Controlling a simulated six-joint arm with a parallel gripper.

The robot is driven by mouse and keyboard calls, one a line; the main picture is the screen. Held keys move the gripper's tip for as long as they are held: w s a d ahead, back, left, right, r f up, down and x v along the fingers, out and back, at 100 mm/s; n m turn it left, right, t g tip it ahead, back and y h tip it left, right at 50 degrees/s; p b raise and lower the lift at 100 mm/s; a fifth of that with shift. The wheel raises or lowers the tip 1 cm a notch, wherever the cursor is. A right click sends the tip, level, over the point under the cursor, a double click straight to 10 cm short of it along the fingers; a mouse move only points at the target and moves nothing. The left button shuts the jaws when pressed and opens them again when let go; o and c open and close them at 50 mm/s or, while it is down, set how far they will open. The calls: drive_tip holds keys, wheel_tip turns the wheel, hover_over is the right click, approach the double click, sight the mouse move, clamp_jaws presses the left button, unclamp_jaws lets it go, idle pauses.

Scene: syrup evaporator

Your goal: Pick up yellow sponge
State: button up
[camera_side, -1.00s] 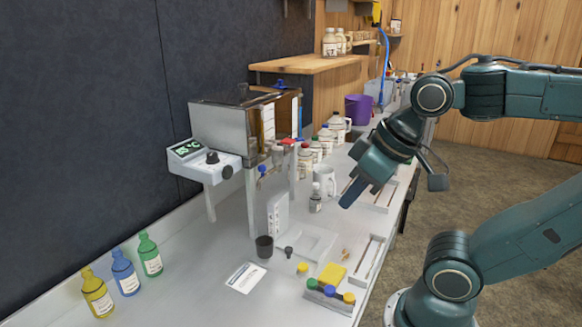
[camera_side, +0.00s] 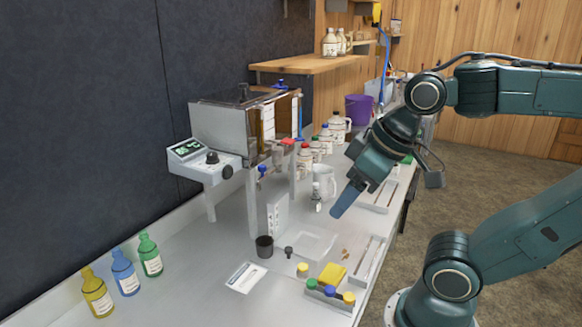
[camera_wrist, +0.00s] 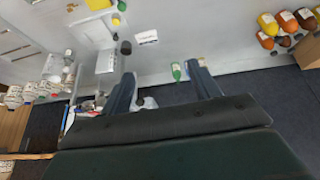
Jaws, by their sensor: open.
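The yellow sponge (camera_side: 332,273) lies flat on the bench near its front edge, just behind a small tray of coloured caps. In the wrist view a yellow patch at the top edge (camera_wrist: 97,4) looks like the sponge, cut by the frame. My gripper (camera_side: 344,201) is in the air above and behind the sponge, apart from it, pointing down and to the left. In the wrist view its two fingers (camera_wrist: 162,79) are spread with nothing held between them.
The cap tray (camera_side: 328,299) touches or nearly touches the sponge's near side. A black cup (camera_side: 264,246), a white card (camera_side: 246,277) and a white tray (camera_side: 312,243) are to the left. The evaporator (camera_side: 225,135) and several bottles stand behind.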

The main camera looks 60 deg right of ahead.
drive_tip(key=w+d+f+n+g, duration=0.4)
drive_tip(key=w+d+f+n, duration=0.5)
drive_tip(key=w+d, duration=0.3)
drive_tip(key=s+d+f+n+y, duration=0.1)
drive_tip(key=d+f+n+y, duration=0.1)
drive_tip(key=d+f+n, duration=0.2)
drive_tip(key=s+d+f+n+g+y, duration=0.1)
drive_tip(key=d+f+n, duration=0.3)
drive_tip(key=d+f, duration=0.6)
wheel_tip(320, 180, down, 5)
drive_tip(key=shift+s+d+r+y, duration=0.15)
drive_tip(key=shift+s+d+y, duration=0.15)
drive_tip(key=shift+s+y, duration=0.5)
hover_over(335, 269)
wheel_tip(335, 269, down, 8)
drive_tip(key=shift+d+r, duration=0.15)
